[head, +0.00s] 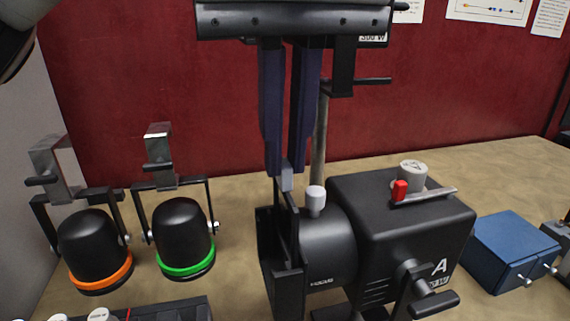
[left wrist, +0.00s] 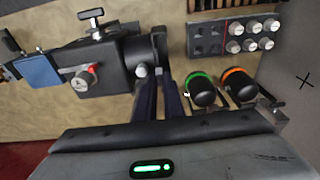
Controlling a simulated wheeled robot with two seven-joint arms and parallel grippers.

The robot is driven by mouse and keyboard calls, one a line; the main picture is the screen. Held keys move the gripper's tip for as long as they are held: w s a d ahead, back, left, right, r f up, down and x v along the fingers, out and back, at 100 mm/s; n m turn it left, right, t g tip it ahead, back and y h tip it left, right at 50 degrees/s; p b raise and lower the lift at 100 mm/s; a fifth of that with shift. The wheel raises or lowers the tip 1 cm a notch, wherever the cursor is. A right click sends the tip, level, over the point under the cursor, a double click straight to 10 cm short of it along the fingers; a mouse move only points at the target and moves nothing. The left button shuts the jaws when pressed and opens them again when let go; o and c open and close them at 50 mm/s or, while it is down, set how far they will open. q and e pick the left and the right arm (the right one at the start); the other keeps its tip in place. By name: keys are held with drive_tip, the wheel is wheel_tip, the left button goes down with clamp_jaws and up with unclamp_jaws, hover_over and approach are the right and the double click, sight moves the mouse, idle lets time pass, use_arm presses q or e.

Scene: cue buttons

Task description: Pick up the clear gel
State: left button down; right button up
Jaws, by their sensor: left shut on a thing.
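My left gripper (head: 287,165) points down with its two long dark fingers close together. It is shut on a small pale grey tab (head: 286,179) at the top of the black slotted holder (head: 268,265) on the front of the big black lamp (head: 400,235). I take the tab to be part of the clear gel; its sheet cannot be made out, as the holder hides what is below. In the left wrist view the fingers (left wrist: 160,82) reach to the lamp's front end, next to the white knob (left wrist: 142,71). My right gripper is not in view.
Two small black lamps, one with an orange ring (head: 103,284) and one with a green ring (head: 187,271), stand at the left. A blue box (head: 511,249) is at the right. A panel with several knobs (left wrist: 235,38) lies near the small lamps. A red wall (head: 130,75) stands behind.

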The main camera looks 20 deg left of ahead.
use_arm(q)
wheel_tip(320, 180, up, 13)
drive_tip(key=p, duration=0.3)
drive_tip(key=shift+p, duration=0.35)
